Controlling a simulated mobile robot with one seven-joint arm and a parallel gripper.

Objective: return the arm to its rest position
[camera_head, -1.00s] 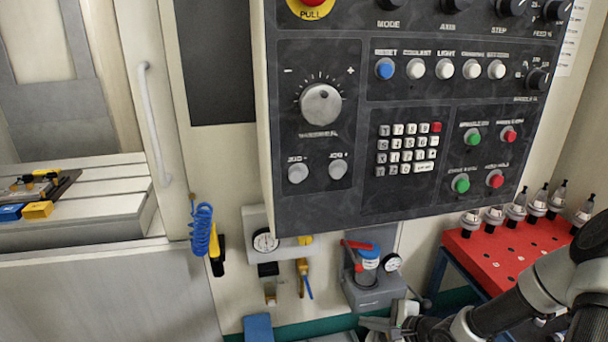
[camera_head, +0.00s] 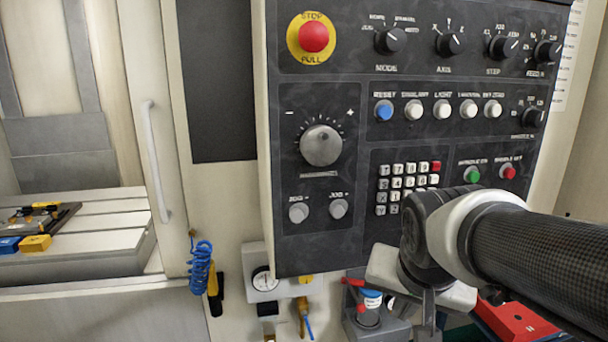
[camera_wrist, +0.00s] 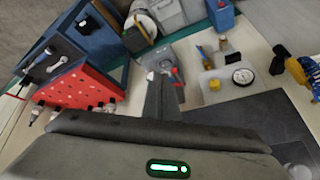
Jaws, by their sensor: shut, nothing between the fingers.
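My arm reaches in from the right edge of the head view, in front of the lower right of the control panel (camera_head: 330,215). My gripper (camera_head: 429,318) hangs at its end, pointing down, and hides part of the keypad and the buttons beside it. In the wrist view the fingers of my gripper (camera_wrist: 163,85) are together with nothing between them.
A red tool rack (camera_head: 515,318) stands at the lower right, also in the wrist view (camera_wrist: 80,88). A dial gauge unit (camera_head: 265,280) and a grey device with a red lever (camera_head: 372,315) sit below the panel. A door handle (camera_head: 155,160) is at the left.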

